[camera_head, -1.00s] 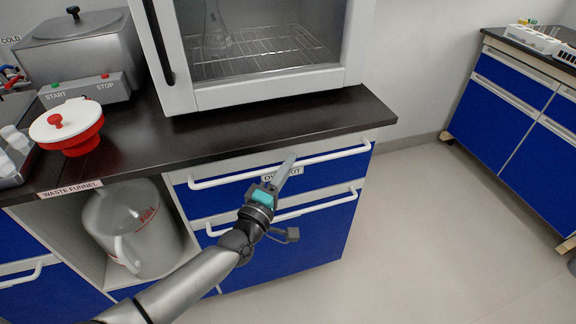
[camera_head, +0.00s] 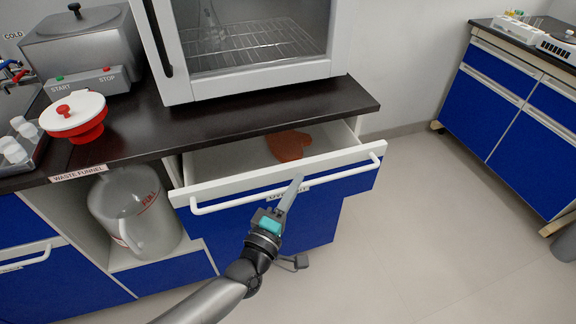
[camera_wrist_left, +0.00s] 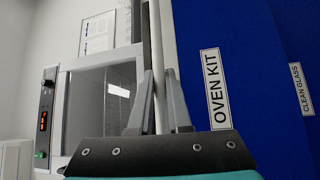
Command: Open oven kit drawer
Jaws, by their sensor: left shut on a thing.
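The oven kit drawer (camera_head: 350,180) is the upper blue drawer under the dark counter, and it stands pulled out. Its white bar handle (camera_head: 240,203) runs along its front. An orange item (camera_head: 288,146) lies inside. My left gripper (camera_head: 292,188) is shut on the handle near its middle. In the left wrist view, the two fingers (camera_wrist_left: 157,103) close around the white bar, beside the OVEN KIT label (camera_wrist_left: 215,90). My right gripper is not in view.
An oven (camera_head: 250,60) stands on the counter (camera_head: 200,135) above the drawer. A large jug (camera_head: 130,212) sits in an open bay at the left. A second blue cabinet (camera_head: 500,110) stands at the right, with free floor (camera_head: 420,240) between.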

